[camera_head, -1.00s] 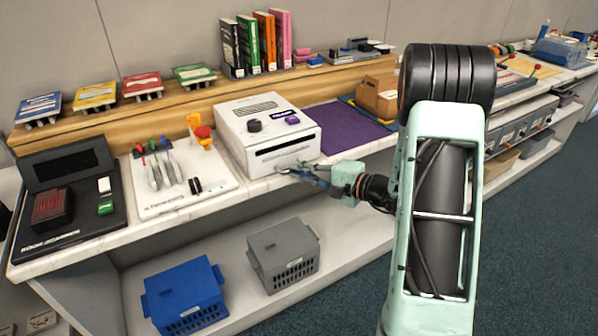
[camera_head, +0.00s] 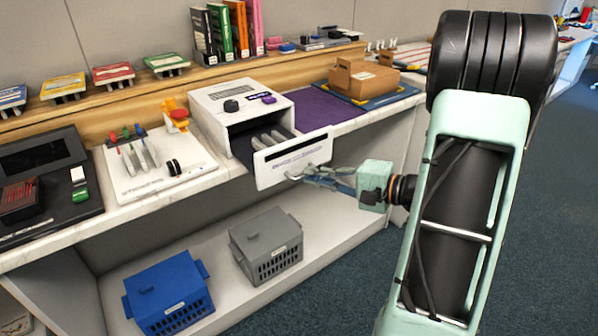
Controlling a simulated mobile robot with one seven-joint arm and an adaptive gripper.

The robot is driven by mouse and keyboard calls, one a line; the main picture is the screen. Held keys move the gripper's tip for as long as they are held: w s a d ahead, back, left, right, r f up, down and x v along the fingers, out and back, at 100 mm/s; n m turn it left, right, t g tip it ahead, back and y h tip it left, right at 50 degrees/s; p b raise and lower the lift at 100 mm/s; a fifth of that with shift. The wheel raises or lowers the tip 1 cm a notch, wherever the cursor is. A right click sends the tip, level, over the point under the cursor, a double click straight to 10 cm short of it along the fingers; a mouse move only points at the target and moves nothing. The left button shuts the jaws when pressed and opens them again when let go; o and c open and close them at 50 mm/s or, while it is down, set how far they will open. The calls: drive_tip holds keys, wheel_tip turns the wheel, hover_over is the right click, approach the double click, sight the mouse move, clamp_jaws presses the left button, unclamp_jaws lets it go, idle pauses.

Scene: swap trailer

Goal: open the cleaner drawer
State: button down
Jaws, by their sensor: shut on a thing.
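The cleaner is a white box (camera_head: 222,98) with a black knob and a purple button on top, standing on the marble counter. Its drawer (camera_head: 302,152) is pulled well out over the counter's front edge. The exact contact of the fingertips is too small to make out.
A white board with levers (camera_head: 150,165) and a black console (camera_head: 45,180) stand to the left. A purple mat (camera_head: 325,108) and a cardboard box (camera_head: 363,78) are on the right. Blue (camera_head: 168,292) and grey (camera_head: 266,246) crates sit on the shelf below.

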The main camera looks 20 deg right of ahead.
drive_tip(key=s+d+b, duration=0.1)
drive_tip(key=s+d, duration=0.1)
drive_tip(key=s, duration=0.4)
drive_tip(key=c, duration=2.1)
unclamp_jaws()
drive_tip(key=v, duration=1.2)
drive_tip(key=shift+w, duration=0.1)
